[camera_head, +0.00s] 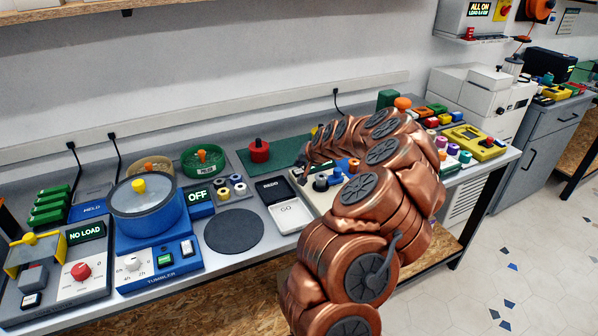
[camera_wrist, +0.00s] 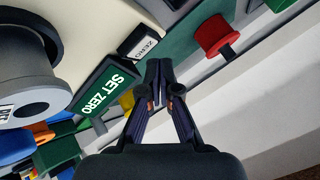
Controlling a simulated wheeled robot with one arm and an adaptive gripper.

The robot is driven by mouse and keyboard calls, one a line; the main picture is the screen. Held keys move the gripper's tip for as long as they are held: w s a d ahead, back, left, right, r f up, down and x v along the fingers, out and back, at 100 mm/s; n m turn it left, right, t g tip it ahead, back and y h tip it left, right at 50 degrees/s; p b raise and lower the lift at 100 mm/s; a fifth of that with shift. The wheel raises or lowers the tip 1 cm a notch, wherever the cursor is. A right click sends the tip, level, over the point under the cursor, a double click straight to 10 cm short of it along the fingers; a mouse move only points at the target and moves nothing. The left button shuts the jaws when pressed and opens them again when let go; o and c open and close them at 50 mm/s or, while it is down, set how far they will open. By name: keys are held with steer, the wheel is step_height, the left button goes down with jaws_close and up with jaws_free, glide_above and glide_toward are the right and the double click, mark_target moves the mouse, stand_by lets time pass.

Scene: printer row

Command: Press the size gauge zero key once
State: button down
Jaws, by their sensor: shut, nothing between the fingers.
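In the wrist view, a small key with a white face marked ZERO (camera_wrist: 146,47) sits in a dark housing. A green SET ZERO display (camera_wrist: 106,93) is beside it, at its lower left. My gripper (camera_wrist: 158,70) is shut and empty. Its fingertips appear just below the ZERO key in the picture; I cannot tell whether they touch it. In the head view my copper arm covers much of the gauge area, and the gripper and ZERO key cannot be made out there.
A red knob (camera_wrist: 215,36) stands near the gripper in the wrist view. A large grey cylinder (camera_wrist: 25,85) is at left.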

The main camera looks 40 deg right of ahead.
mark_target(300, 172)
steer(key=shift+f, duration=0.1)
steer(key=shift+f+b, duration=0.35)
steer(key=shift+b, duration=0.15)
steer(key=shift+f+b, duration=0.35)
stand_by(0.6)
stand_by(0.4)
steer(key=shift+r, duration=0.75)
steer(key=shift+r, duration=0.15)
steer(key=shift+r, duration=2.45)
